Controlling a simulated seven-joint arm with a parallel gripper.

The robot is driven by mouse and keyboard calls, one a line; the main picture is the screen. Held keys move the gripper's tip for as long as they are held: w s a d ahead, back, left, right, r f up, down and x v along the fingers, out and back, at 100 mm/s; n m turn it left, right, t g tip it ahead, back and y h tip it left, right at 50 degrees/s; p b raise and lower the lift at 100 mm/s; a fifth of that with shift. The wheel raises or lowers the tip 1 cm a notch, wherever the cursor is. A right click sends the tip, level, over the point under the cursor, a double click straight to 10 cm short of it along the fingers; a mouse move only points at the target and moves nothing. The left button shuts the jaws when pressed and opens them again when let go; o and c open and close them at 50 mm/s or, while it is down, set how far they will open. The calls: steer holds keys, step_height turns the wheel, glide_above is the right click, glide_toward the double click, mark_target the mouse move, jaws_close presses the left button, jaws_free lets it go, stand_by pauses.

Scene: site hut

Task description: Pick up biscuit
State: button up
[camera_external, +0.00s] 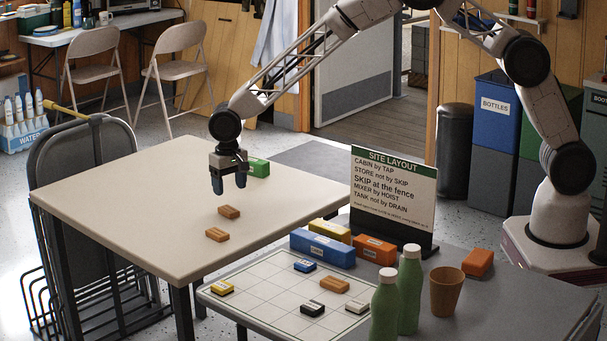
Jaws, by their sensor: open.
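Two small orange-brown bars that look like biscuits lie on the pale table. The farther biscuit (229,211) is just below my gripper in the picture, and the nearer biscuit (217,234) lies a little closer to the camera. A similar orange-brown bar (334,284) lies on the white gridded board (262,290).
A green block (258,167) sits just behind my gripper. The pale table (120,205) is otherwise clear. On the grey table stand a site layout sign (393,190), green bottles (410,290), a brown cup (446,291) and several coloured blocks. A folding chair (75,160) stands at left.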

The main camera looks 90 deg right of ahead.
mark_target(231, 210)
steer(key=shift+f, duration=0.85)
steer(key=shift+f, duration=2.6)
steer(key=c, duration=1)
